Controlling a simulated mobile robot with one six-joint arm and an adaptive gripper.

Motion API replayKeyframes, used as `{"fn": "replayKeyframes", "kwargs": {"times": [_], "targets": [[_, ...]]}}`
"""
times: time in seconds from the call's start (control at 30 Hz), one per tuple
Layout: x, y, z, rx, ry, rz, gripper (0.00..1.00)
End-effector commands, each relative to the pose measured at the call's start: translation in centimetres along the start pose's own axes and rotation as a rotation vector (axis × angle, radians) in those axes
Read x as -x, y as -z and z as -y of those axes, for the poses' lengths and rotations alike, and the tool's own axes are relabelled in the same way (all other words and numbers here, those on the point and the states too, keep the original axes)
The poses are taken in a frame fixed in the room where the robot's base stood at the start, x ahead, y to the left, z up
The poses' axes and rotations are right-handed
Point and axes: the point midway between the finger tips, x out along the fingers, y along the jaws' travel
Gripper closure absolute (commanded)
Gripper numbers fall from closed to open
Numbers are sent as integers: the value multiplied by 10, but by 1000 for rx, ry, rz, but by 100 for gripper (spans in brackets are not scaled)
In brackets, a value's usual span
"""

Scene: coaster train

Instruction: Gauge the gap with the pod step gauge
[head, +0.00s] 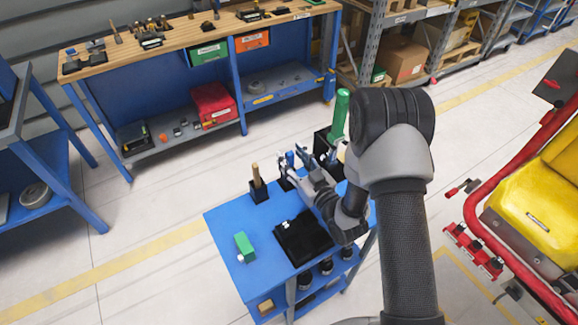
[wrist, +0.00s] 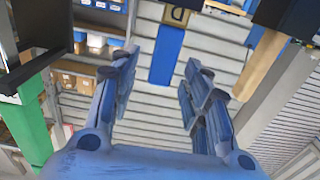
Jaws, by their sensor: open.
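My gripper (head: 293,168) is open, held low over the back of the blue cart (head: 226,222). In the wrist view the two fingers (wrist: 163,92) stand apart with nothing gripped. A blue upright piece (wrist: 167,55) shows between and beyond them, at a dark holder with a lettered tag; a blue handle also shows by the fingertips in the head view (head: 290,158). It may be the step gauge, but I cannot tell for sure. The yellow coaster car (head: 540,200) with its red bar stands at the right. The gap itself cannot be made out.
A wooden-handled tool (head: 256,177) in a black holder and a tall green cylinder (head: 340,115) flank my gripper. A green block (head: 243,244) and black tray (head: 303,240) lie on the cart's front. A workbench (head: 190,45) stands behind; floor between is clear.

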Motion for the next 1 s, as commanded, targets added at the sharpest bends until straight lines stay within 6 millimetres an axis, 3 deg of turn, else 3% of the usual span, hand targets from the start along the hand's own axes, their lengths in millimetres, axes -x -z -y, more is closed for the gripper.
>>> {"fn": "replayKeyframes", "kwargs": {"times": [0.13, 0.4, 1.0], "targets": [[-17, 0, 0, 1, 1, -1, 57], [-20, 0, 0, 0, -1, 1, 57], [-20, 0, 0, 0, 0, 1, 97]]}}
